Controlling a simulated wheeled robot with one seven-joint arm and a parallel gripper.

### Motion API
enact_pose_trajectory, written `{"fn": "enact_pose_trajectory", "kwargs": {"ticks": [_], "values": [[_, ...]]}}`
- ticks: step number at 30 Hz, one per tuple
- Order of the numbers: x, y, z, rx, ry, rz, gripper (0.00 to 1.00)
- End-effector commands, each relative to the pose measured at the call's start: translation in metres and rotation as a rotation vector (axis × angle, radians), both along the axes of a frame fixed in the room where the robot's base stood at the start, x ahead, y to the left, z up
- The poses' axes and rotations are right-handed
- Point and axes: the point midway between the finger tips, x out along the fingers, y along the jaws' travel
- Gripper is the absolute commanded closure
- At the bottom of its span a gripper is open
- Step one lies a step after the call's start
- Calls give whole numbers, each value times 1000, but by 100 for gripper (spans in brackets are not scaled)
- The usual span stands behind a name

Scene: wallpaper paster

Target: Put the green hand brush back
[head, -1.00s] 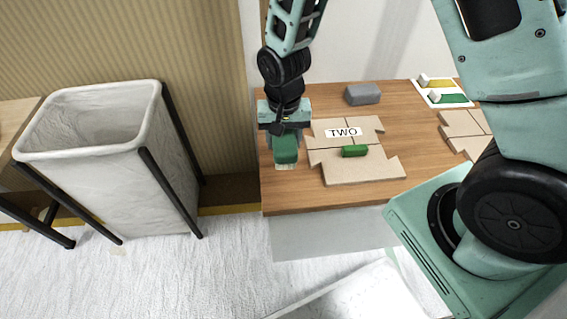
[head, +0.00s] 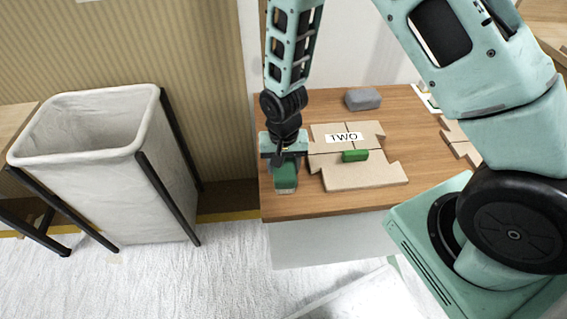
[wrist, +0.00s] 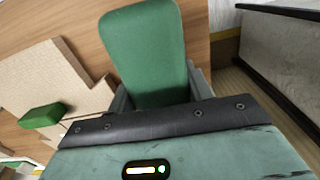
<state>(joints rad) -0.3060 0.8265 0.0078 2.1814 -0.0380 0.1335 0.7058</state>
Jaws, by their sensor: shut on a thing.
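My gripper (head: 284,157) is shut on the green hand brush (head: 285,178) at the left end of the wooden table (head: 310,207). In the wrist view the brush's smooth green back (wrist: 145,50) stands out between the fingers (wrist: 160,98). The brush is over the tabletop near its left front corner. I cannot tell whether its underside touches the wood. Its bristles are hidden.
A small green block (head: 355,156) lies on a tan board labelled TWO (head: 365,178), right of the brush. A grey block (head: 363,98) is behind. A white laundry-type bin (head: 140,190) stands left of the table. My arm hides most of the table's right side.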

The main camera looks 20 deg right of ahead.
Motion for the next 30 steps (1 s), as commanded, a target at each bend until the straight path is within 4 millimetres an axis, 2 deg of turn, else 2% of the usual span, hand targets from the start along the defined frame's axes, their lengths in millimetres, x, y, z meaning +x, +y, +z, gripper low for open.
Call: {"fn": "enact_pose_trajectory", "kwargs": {"ticks": [7, 8, 9, 10, 18, 23, 30], "values": [[0, 0, -8, 0, -1, 0, 73], [0, 0, -7, 0, -1, 0, 44], [0, 0, -7, 0, -1, 0, 33], [0, 0, -7, 0, -1, 0, 27], [0, 0, -6, 0, 0, 0, 27], [0, 0, 1, 1, -1, 0, 27], [-3, -6, 55, 0, -3, -1, 27]]}}
